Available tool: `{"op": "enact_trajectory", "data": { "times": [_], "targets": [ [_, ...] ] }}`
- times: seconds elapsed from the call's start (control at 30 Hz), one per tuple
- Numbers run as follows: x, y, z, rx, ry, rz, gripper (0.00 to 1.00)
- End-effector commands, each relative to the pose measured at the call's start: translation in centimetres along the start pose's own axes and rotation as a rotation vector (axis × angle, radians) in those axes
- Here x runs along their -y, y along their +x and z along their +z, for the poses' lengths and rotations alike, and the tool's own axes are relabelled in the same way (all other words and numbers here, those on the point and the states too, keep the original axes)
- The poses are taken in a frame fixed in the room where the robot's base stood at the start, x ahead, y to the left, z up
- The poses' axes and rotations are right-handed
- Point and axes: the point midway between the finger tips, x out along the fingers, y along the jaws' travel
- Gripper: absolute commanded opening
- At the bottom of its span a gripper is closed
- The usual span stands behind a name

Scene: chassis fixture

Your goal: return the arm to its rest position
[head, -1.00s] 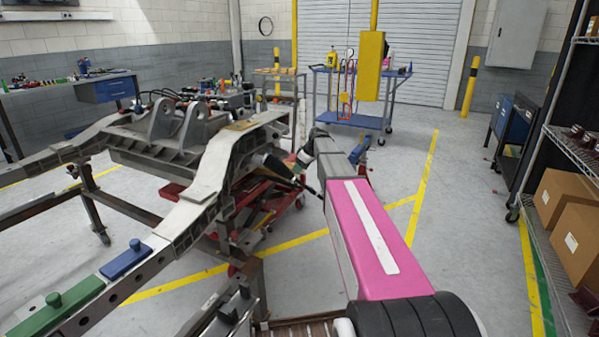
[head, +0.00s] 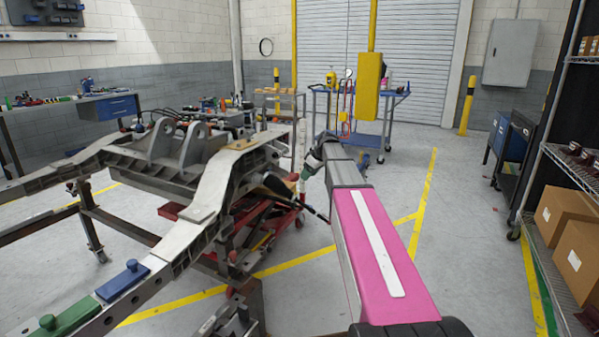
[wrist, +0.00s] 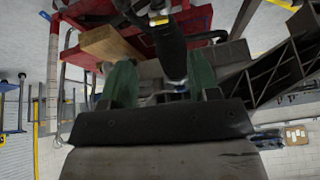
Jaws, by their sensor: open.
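My arm stretches forward over the floor to the right of the chassis frame (head: 205,205), with its pink link in front. My gripper (head: 305,172) is small and partly hidden at the arm's far end, beside the frame's right side. In the wrist view its two green fingers (wrist: 160,80) stand apart. A black, rounded object (wrist: 170,45) shows between and beyond them; I cannot tell whether it touches a finger. A dark object also shows near the gripper in the head view.
A red cart (head: 275,220) stands under the frame. Green (head: 72,314) and blue (head: 122,280) blocks sit on the near rail. A blue trolley (head: 375,105) stands behind, with a hanging yellow box (head: 369,85). Shelves with cartons (head: 565,215) line the right. Floor right of my arm is clear.

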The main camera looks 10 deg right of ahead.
Motion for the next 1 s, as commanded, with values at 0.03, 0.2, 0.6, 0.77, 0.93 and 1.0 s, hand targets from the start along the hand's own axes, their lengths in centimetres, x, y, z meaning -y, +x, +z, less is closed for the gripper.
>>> {"op": "enact_trajectory", "data": {
  "times": [0.03,0.2,0.6,0.77,0.93,1.0],
  "targets": [
    [0.8,0.6,0.8,0.010,0.017,-0.001,0.55],
    [5.3,4.5,5.7,0.083,0.153,0.006,0.55],
    [19.6,12.5,21.1,0.314,0.585,0.121,0.55],
    [24.1,13.7,26.0,0.379,0.715,0.187,0.55],
    [26.5,14.1,28.8,0.413,0.792,0.233,0.55],
    [26.9,14.1,29.2,0.418,0.805,0.243,0.55]
  ]
}}
